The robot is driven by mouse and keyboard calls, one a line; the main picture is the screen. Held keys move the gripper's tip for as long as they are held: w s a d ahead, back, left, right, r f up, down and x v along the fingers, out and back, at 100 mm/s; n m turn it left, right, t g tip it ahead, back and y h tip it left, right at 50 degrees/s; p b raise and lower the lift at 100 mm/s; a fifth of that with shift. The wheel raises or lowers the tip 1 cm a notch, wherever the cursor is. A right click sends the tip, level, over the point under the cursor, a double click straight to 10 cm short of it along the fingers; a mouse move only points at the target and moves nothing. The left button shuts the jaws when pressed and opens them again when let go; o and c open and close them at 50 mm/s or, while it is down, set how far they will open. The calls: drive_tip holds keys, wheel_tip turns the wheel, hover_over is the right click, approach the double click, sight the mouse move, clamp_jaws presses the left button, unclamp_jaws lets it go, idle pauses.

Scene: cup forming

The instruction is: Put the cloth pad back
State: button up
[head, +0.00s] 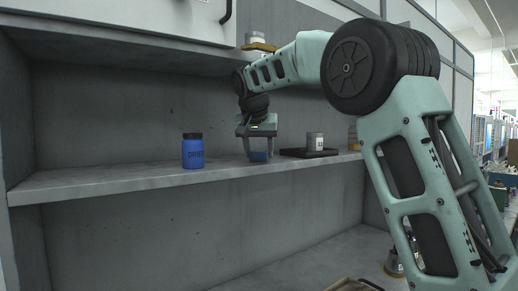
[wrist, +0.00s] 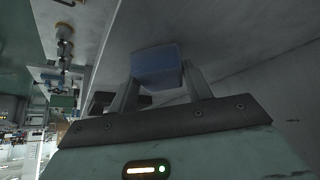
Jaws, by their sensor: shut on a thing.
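The cloth pad (head: 259,156) is a small blue block at the shelf, low between my fingers in the head view. In the wrist view the blue pad (wrist: 157,66) sits between the two finger ends. My gripper (head: 258,151) points down and is shut on the pad. The gripper (wrist: 160,80) shows both fingers on either side of it in the wrist view. The pad is at or just above the shelf surface (head: 120,181); I cannot tell whether it touches.
A blue bottle with a dark lid (head: 193,152) stands left of my gripper. A dark tray (head: 293,153) with a grey-white cup (head: 315,141) is to the right. The shelf's left part is clear. A cabinet (head: 130,18) hangs above.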

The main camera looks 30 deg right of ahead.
drive_tip(key=o, duration=1)
drive_tip(key=shift+f, duration=0.1)
drive_tip(key=shift+o, duration=0.2)
drive_tip(key=shift+s+a+r, duration=0.15)
drive_tip(key=shift+s+r, duration=0.05)
drive_tip(key=shift+r, duration=0.25)
drive_tip(key=s+a+b, duration=0.3)
drive_tip(key=s+a, duration=0.5)
drive_tip(key=s, duration=0.1)
drive_tip(key=shift+a+r, duration=0.15)
drive_tip(key=shift+a, duration=0.05)
